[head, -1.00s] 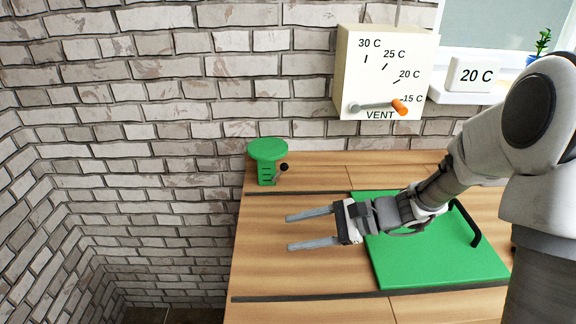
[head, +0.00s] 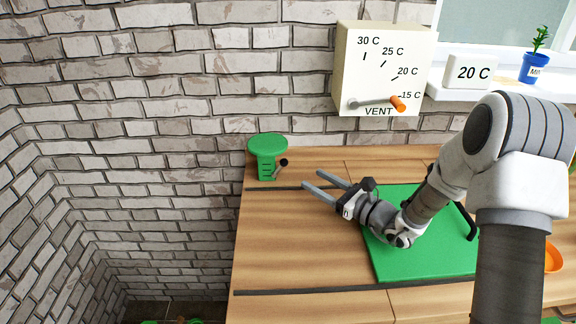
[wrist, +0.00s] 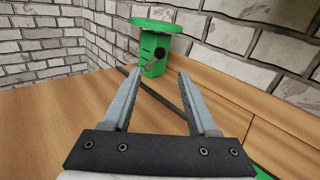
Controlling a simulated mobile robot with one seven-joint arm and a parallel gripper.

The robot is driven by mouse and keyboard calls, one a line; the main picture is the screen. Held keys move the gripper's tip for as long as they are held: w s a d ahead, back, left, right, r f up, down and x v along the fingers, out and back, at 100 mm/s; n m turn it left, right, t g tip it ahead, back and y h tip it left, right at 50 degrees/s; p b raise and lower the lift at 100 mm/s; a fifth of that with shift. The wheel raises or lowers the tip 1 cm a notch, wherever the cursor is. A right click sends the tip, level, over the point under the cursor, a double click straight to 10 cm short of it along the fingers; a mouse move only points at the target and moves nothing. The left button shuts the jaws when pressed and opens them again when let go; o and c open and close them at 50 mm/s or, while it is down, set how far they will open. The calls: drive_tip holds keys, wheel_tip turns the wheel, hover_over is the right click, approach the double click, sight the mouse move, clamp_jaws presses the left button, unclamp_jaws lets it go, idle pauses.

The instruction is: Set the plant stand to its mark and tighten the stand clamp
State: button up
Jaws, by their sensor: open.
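The green plant stand (head: 267,150) has a round top on a short post with dark marks on its face. It stands upright at the back left of the wooden worktop, near the brick wall. A clamp lever with a black knob (head: 283,162) sticks out on its right side. In the wrist view the stand (wrist: 155,45) is ahead, beyond the fingertips, and its knob (wrist: 159,54) faces me. I cannot tell which mark it is set to. My gripper (head: 313,180) is open and empty, to the right and front of the stand, apart from it.
A green board (head: 425,255) with a black handle lies under my arm. A vent box (head: 380,70) with an orange-tipped lever hangs on the wall. A 20 C display (head: 470,72) and a blue plant pot (head: 534,68) sit on the sill. Dark strips cross the worktop.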

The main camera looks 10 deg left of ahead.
sight(287, 164)
drive_tip(key=x, duration=1)
drive_tip(key=shift+w+a, duration=0.2)
clamp_jaws()
drive_tip(key=shift+r, duration=0.15)
